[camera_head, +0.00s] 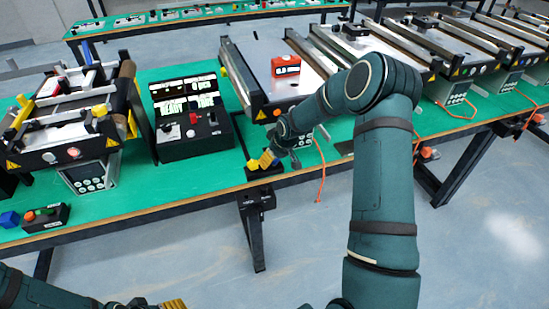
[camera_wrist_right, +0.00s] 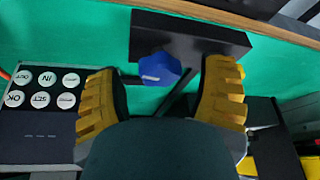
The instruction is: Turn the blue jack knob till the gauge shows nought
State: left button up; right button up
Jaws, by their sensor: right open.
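The blue jack knob (camera_wrist_right: 160,68) sits on a black block (camera_wrist_right: 205,38) in the right wrist view. My right gripper (camera_wrist_right: 163,78) is open, its yellow fingers on either side of the knob with gaps to both. In the head view my right gripper (camera_head: 261,161) is low at the table's front edge, over the black block (camera_head: 267,174); the knob is hidden there. The orange-red gauge (camera_head: 286,66) lies on the conveyor bed; its display seems to begin with 0, the rest is too small to read. My left gripper (camera_head: 172,304) shows only partly at the bottom edge.
A black control box (camera_head: 193,133) with lit displays stands left of the conveyor (camera_head: 262,80). Another mini conveyor (camera_head: 70,125) is further left, with a small button box (camera_head: 45,218) and a blue object (camera_head: 9,219). An orange cable (camera_head: 322,165) hangs beside my right arm.

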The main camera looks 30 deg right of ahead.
jog(key=c, duration=1.2)
jog(key=shift+a+f+m+h+b, duration=0.15)
jog(key=shift+m+h+b, duration=0.15)
jog(key=shift+m+b, duration=0.6)
jog(key=shift+s+m+h+b, duration=0.1)
jog(key=shift+m+h+b, duration=0.2)
jog(key=shift+m+b, duration=0.5)
jog(key=o, duration=1.2)
